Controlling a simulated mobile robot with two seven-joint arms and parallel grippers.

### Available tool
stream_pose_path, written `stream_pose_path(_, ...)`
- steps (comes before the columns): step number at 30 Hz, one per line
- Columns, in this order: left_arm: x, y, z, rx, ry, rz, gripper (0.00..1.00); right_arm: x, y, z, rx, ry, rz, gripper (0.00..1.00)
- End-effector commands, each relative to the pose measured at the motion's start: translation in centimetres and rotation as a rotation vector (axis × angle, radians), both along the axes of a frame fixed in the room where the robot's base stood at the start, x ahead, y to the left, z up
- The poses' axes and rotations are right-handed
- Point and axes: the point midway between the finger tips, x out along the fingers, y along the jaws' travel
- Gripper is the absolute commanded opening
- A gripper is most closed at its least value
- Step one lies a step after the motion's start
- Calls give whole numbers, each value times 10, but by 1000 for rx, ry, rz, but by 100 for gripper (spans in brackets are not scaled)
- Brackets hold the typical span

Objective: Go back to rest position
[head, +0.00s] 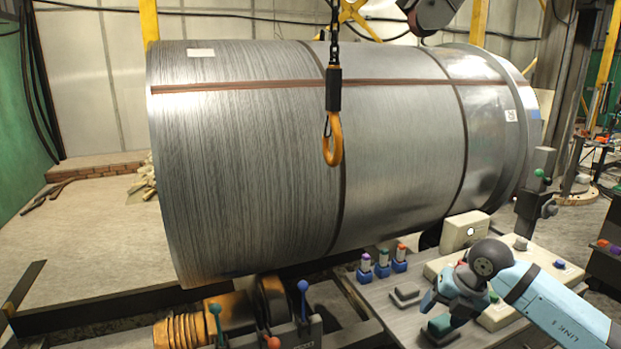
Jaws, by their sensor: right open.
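My right gripper (444,311) is open and empty at the lower right. Its blue and grey arm comes in from the right edge. My left gripper is not in view.
A large metal cylinder (400,140) fills the middle. An orange hook (334,140) hangs on a chain in front of it. Blue-based switches (383,264) stand on the desk, left of my gripper. Levers (303,298) stand at the bottom. A dark post (535,190) stands at the right.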

Motion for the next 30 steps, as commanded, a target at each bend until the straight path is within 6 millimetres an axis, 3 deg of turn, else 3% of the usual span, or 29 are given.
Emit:
stream_pose_path(1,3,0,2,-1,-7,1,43,-16,30,-17,124,19,58,64)
stream_pose_path(3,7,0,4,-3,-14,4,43,-39,74,-30,334,33,126,64)
stream_pose_path(6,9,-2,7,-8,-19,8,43,-74,130,-36,681,41,162,64)
stream_pose_path(9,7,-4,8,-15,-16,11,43,-101,166,-28,1016,34,102,64)
stream_pose_path(12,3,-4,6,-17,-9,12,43,-118,179,-20,1316,21,-56,64)
stream_pose_path(16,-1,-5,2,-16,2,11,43,-128,169,-25,1611,8,-393,64)
stream_pose_path(19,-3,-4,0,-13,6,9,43,-136,147,-50,1744,19,-733,64)
stream_pose_path(24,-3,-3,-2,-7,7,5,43,-171,108,-123,1751,107,-1333,64)
stream_pose_path(30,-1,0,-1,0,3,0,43,-235,88,-197,1573,282,-1820,64)
